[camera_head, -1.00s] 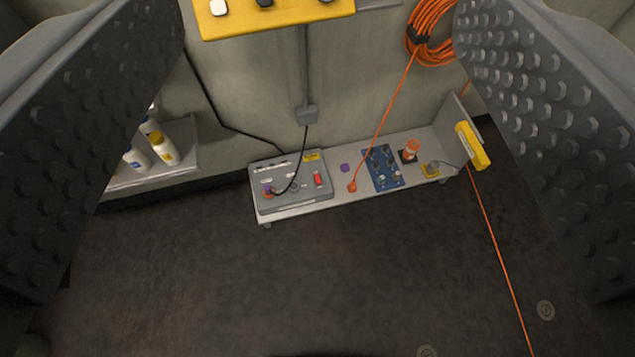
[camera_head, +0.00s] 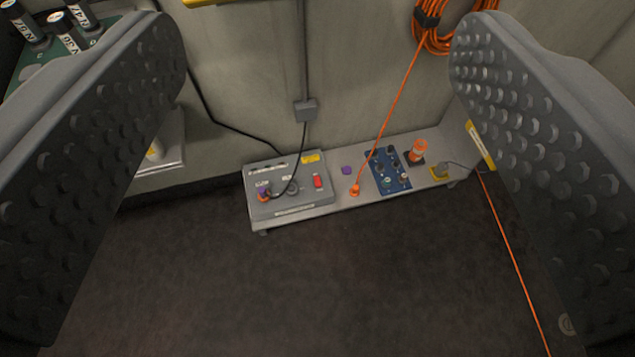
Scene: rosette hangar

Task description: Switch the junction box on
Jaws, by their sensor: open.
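The grey junction box (camera_head: 290,206) sits on the left end of a low pale shelf against the wall. A red switch (camera_head: 318,181) is on its right side; its on or off position is too small to tell. A black cable runs from a wall box down to the junction box's top, and an orange and purple plug (camera_head: 264,194) sits at its left. My gripper (camera_head: 315,185) is open and empty. Its two studded jaws frame the view at left and right, with the junction box between them in the picture, well beyond and apart from them.
An orange cable coil (camera_head: 440,30) hangs above. Dark bottles (camera_head: 25,28) stand upper left. The floor in front is clear.

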